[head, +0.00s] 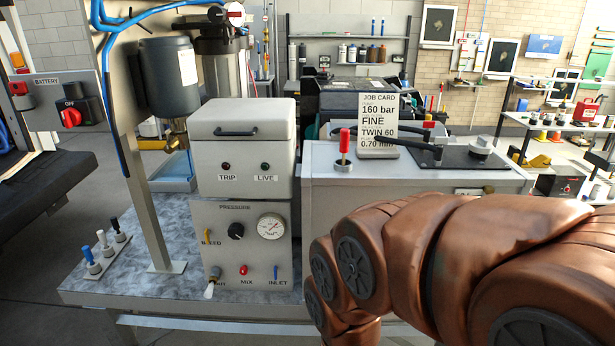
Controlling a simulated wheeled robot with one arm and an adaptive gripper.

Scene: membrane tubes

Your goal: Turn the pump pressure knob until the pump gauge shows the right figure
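The pressure knob (236,231) is a black round knob on the front panel of a grey pump box, under the label PRESSURE. The pump gauge (271,226) is a white round dial just right of the knob, with a red needle; its figures are too small to read. A job card (377,118) stands on the bench at centre right and reads 160 bar, FINE, TWIN 60, 0,70 mm. My brown arm fills the lower right, bending down to the right of the pump panel. My gripper is not in view.
The pump panel (210,270) also carries a yellow BLEED lever, a red MIX knob and a blue INLET lever. A red-topped lever (344,143) stands on the bench. A metal post (147,195) rises left of the pump. The floor at lower left is clear.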

